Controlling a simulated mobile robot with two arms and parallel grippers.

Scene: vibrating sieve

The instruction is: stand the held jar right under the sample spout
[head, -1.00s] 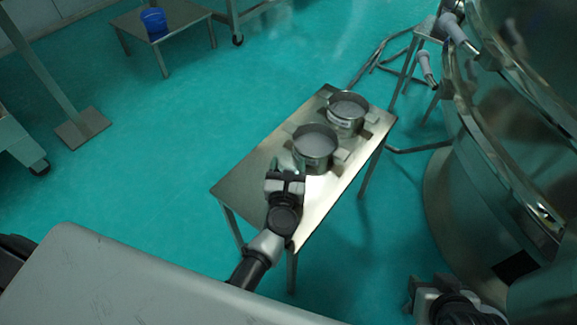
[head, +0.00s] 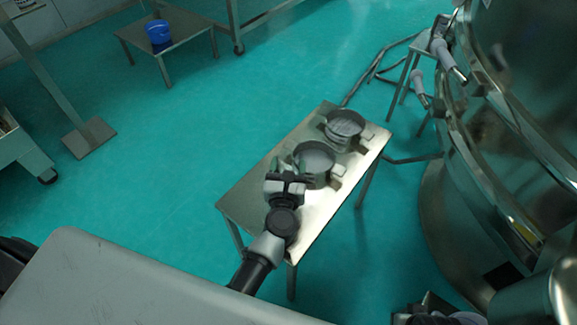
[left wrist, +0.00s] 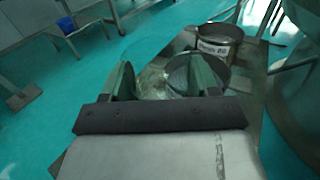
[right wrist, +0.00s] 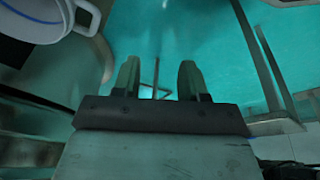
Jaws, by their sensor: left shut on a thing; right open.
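My left gripper (head: 287,184) is shut on a clear glass jar, which shows between its fingers in the left wrist view (left wrist: 152,83). The jar is held over the small steel table (head: 255,200), beside the nearer sieve pan (head: 314,163); its base is hidden. Two grey-sleeved spouts stick out from the big steel machine at the right, an upper one (head: 449,60) and a lower one (head: 420,90). I cannot tell which is the sample spout. Both are well to the right of the jar. My right gripper (right wrist: 158,82) is open and empty.
The round steel machine (head: 445,205) fills the right side. A blue bucket (head: 158,32) stands on a low table (head: 185,48) at the back left. Green floor is clear between the tables.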

